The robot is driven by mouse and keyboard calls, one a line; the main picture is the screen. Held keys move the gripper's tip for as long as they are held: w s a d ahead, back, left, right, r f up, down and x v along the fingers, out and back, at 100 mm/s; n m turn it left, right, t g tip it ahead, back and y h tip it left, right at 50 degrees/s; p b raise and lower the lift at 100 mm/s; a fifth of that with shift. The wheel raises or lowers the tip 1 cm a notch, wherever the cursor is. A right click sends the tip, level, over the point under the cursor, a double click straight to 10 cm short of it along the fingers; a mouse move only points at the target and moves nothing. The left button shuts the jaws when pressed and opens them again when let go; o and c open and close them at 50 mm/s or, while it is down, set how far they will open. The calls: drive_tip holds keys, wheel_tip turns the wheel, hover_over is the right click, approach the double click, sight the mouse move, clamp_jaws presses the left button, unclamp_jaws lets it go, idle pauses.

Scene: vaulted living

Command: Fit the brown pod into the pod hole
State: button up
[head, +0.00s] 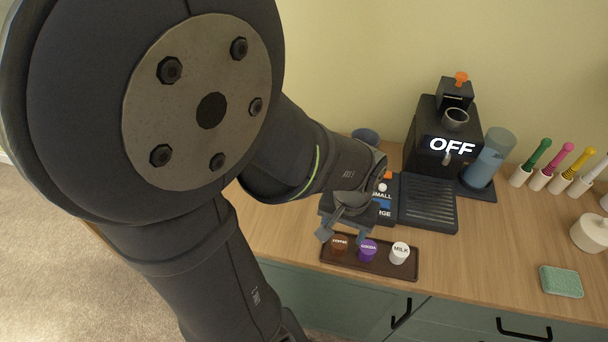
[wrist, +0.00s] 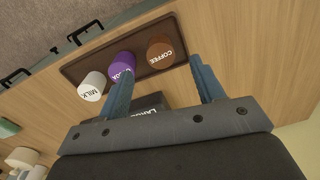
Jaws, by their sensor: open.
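The brown pod (head: 339,243), lettered COFFEE in the wrist view (wrist: 160,52), stands in a dark tray (head: 377,268) beside a purple pod (head: 367,249) and a white MILK pod (head: 400,252). My gripper (head: 342,236) is open and empty, just above and behind the brown pod; in the wrist view its fingers (wrist: 160,82) point toward the tray, with the brown pod beyond the gap between them. The black coffee machine (head: 440,146) shows OFF. A round, cup-like opening (head: 456,117) sits on its upper front; I cannot tell whether it is the pod hole.
A panel with SMALL and LARGE lettering (head: 383,203) lies behind the tray, partly hidden by my gripper. A drip grate (head: 428,203), a blue container (head: 489,158), several coloured-handled tools and a green sponge (head: 561,281) are to the right. Bare counter lies right of the tray.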

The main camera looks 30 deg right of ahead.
sight(340, 241)
drive_tip(key=shift+w+d+f, duration=0.1)
drive_tip(key=shift+f, duration=1.15)
drive_tip(key=shift+w+f, duration=0.1)
drive_tip(key=shift+f, duration=1.15)
drive_tip(key=c, duration=1.1)
